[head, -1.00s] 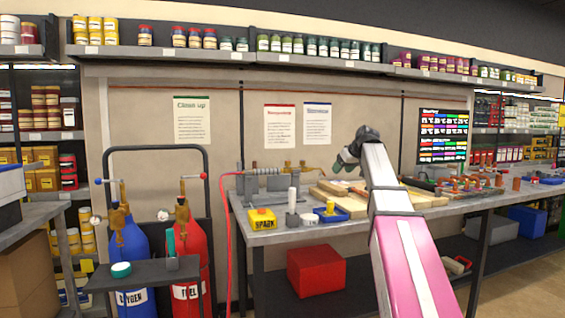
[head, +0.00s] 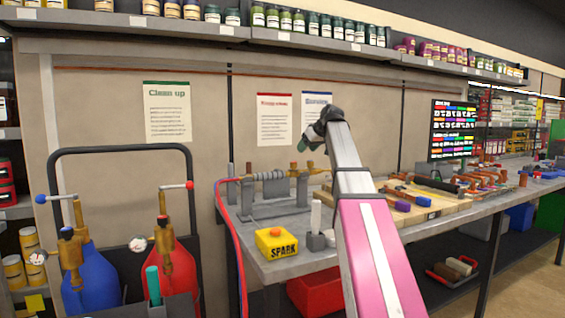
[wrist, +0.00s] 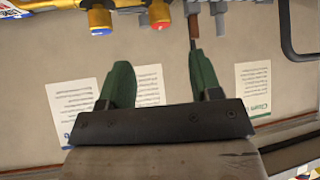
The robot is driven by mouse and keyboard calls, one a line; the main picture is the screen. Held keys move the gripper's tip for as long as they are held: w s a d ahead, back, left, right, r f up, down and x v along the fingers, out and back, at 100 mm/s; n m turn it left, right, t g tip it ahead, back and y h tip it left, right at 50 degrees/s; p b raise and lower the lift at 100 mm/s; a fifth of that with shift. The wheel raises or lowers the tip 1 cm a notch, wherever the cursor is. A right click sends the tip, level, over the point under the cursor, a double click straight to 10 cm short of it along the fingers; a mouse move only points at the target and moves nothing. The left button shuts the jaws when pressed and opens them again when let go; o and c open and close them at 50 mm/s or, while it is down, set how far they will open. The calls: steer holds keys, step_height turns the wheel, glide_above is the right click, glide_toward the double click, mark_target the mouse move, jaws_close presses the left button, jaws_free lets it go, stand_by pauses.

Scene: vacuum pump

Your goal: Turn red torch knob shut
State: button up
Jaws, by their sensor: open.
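The brass torch (head: 306,169) lies on the holder at the back of the workbench, partly behind my arm in the head view. In the wrist view, which is upside down, the brass torch parts show at the top edge with a blue knob (wrist: 101,31) and a red knob (wrist: 159,25). My gripper (head: 307,140) is above the bench near the wall posters. Its green fingers (wrist: 157,62) are spread and empty. The red knob lies beyond the fingertips, apart from them in the wrist picture. I cannot make out the red knob in the head view.
A grey clamp stand (head: 268,190), a yellow SPARK box (head: 276,243) and a wooden board (head: 450,205) with tools sit on the workbench. A blue cylinder (head: 90,275) and a red cylinder (head: 172,268) stand at left. A red hose (head: 228,230) hangs by the bench's left end.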

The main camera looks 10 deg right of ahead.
mark_target(294, 165)
steer(key=x, duration=1.1)
steer(key=shift+w+a, duration=0.15)
steer(key=shift+w, duration=0.1)
steer(key=c, duration=0.9)
